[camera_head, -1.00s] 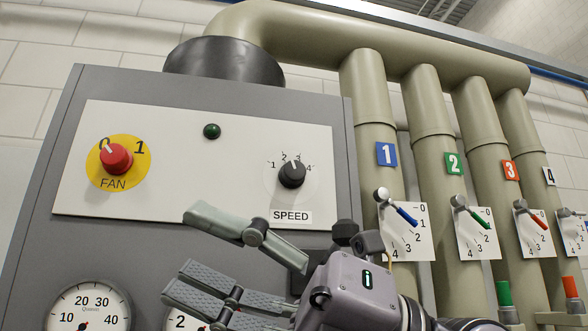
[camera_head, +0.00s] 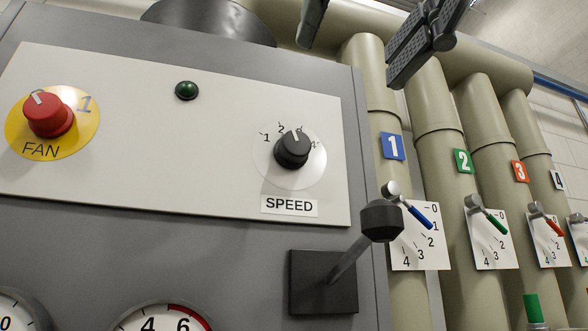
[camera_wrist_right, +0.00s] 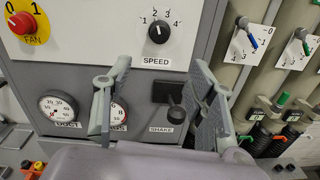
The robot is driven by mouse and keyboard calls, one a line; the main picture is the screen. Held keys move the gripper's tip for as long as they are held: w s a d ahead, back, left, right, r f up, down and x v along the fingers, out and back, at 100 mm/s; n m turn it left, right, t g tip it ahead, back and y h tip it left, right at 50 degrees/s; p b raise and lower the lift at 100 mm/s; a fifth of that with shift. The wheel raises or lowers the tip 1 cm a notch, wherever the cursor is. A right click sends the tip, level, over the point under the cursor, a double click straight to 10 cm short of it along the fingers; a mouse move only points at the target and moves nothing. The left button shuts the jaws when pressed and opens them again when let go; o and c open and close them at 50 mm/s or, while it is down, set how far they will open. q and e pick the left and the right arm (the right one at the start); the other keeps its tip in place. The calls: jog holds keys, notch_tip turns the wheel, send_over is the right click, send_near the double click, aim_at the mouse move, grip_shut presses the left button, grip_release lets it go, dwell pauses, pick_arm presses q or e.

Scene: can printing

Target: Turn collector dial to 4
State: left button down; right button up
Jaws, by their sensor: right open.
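The collector's black SPEED dial (camera_head: 291,150) sits on the pale panel (camera_head: 200,110), with its white mark between 2 and 4, around 3. The dial also shows at the top middle of the right wrist view (camera_wrist_right: 159,32). My right gripper (camera_head: 366,38) is at the top of the head view, partly cut off, above and right of the dial. In the right wrist view (camera_wrist_right: 158,85) its two fingers are spread and empty, with the dial beyond and above them. The gripper appears apart from the dial. My left gripper is not in view.
A black lever (camera_head: 380,220) sticks out below right of the dial. The red FAN knob (camera_head: 48,115) is at the left, its mark towards 0. A green lamp (camera_head: 187,90) sits between. Pipes with numbered levers, such as the blue lever (camera_head: 420,214), stand at the right.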

aim_at(297, 144)
jog(key=p+x, duration=0.6)
jog(key=x, duration=0.9)
jog(key=shift+w+a, duration=0.15)
jog(key=shift+w, duration=0.15)
jog(key=shift+w+a+f+p, duration=0.1)
jog(key=shift+w+a+p, duration=0.2)
jog(key=shift+w, duration=0.4)
jog(key=shift+s+d, duration=0.1)
jog(key=shift+c, duration=0.2)
jog(key=c, duration=0.9)
jog(key=shift+c, duration=0.3)
